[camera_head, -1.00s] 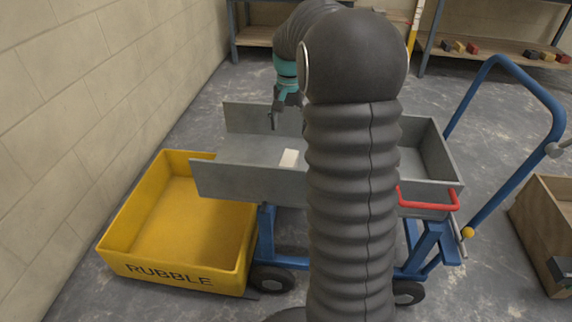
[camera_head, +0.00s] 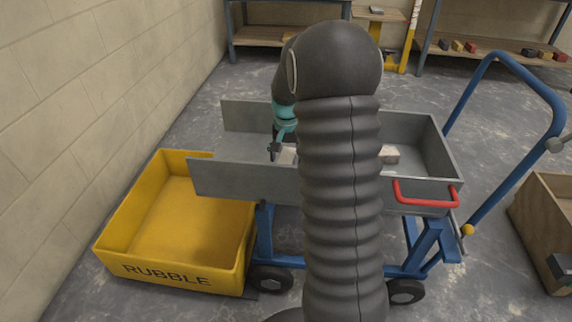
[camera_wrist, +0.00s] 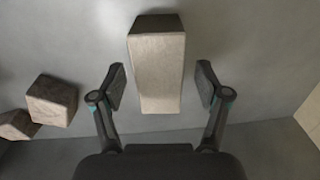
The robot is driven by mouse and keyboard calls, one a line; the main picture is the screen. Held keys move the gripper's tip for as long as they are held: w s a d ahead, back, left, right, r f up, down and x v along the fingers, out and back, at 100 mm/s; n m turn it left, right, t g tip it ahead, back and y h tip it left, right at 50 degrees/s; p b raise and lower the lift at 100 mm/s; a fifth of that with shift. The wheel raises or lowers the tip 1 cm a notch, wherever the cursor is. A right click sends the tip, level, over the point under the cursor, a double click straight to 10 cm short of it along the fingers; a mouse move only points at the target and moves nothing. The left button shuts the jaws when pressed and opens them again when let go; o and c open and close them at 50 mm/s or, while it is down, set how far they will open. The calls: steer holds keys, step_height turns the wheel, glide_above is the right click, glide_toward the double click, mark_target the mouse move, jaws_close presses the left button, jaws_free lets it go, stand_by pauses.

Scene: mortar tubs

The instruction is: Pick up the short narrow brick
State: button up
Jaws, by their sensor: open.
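A pale, narrow brick (camera_wrist: 157,70) lies in the grey cart tray (camera_head: 225,179). In the wrist view it stands between the two open fingers of my gripper (camera_wrist: 160,85), with a gap on each side. In the head view my gripper (camera_head: 275,152) is low in the tray, and a bit of the brick (camera_head: 288,155) shows beside it; my arm hides much of the tray's middle. The wrist view also shows two darker, blocky bricks at the left, one nearer (camera_wrist: 52,100) and one cut by the frame edge (camera_wrist: 17,125).
Another pale brick (camera_head: 389,154) shows in the tray's right part. The tray's walls rise around my gripper. A yellow bin marked RUBBLE (camera_head: 115,240) stands at the left, against the cart. A wooden crate (camera_head: 535,225) stands at the right. Shelves (camera_head: 285,37) stand behind.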

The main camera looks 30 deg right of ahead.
steer(key=shift+f, duration=0.6)
jaws_close()
